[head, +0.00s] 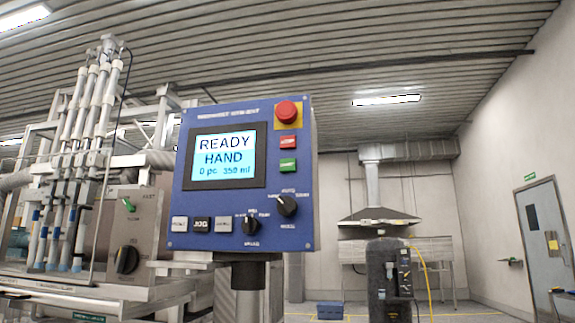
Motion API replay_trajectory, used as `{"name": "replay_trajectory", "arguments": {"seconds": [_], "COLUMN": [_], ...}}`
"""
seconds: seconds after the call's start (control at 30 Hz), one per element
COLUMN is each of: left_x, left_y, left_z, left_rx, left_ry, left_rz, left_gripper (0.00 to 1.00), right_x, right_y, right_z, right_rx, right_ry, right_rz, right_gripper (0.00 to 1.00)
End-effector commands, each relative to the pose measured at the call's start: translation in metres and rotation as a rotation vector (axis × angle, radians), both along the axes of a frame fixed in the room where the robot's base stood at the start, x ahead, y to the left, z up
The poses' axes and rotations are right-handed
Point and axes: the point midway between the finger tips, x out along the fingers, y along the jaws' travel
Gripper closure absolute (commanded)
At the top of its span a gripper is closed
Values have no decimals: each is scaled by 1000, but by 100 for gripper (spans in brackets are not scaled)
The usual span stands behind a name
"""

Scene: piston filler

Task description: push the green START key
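Lettering on the green key is too small to read surely. The panel's screen (225,157) reads "READY HAND", "0 pc 350 ml". Neither of my grippers shows in the head view, and nothing covers the key.
Below the screen are a row of small keys (201,225) and two black rotary knobs (287,205). The panel stands on a grey post (248,275). The filler machine (90,170) fills the left. A dark upright unit (385,280) stands behind at right. Space right of the panel looks clear.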

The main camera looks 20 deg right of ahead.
Motion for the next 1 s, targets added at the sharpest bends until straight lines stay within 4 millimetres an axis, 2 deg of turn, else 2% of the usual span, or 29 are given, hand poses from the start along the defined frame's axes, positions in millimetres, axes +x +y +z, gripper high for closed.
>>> {"name": "replay_trajectory", "arguments": {"seconds": [0.03, 0.33, 1.0], "left_x": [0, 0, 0], "left_y": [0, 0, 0], "left_z": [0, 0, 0], "left_rx": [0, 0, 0], "left_ry": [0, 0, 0], "left_rz": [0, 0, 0], "left_gripper": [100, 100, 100], "right_x": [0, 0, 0], "right_y": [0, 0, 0], "right_z": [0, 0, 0], "right_rx": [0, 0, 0], "right_ry": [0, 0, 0], "right_rz": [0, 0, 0], "right_gripper": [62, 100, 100]}}
